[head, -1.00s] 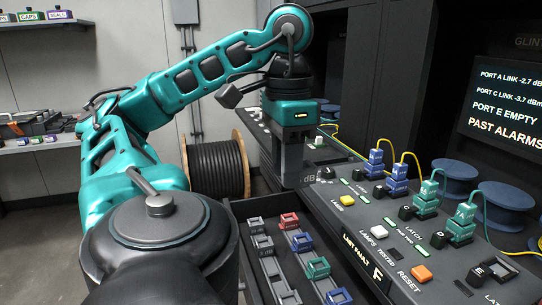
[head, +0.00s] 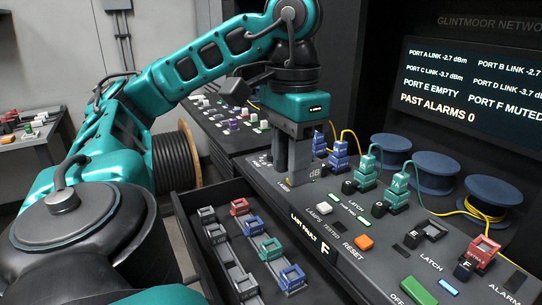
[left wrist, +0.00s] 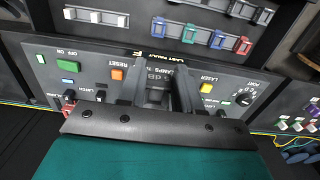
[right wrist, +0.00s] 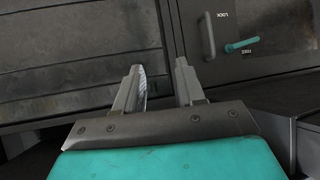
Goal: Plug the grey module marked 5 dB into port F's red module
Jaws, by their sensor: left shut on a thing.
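My left gripper (head: 297,165) points down over the console and is shut on a grey module (head: 314,173) with "dB" lettering; its number is not readable. In the left wrist view, the same module (left wrist: 157,82) sits between the fingers. Port F's red module (head: 484,250) stands at the right of the console, well to the right of the left gripper, beside a black "F" block (head: 464,269). My right gripper (right wrist: 160,80) shows only in its wrist view, open and empty, away from the console.
An open drawer (head: 222,262) in front holds grey, red, blue and green modules. Blue and green modules with yellow and green cables stand in ports behind the left gripper. Port E's grey socket (head: 432,230) is empty. Orange reset (head: 364,242) and green (head: 418,290) buttons lie along the front.

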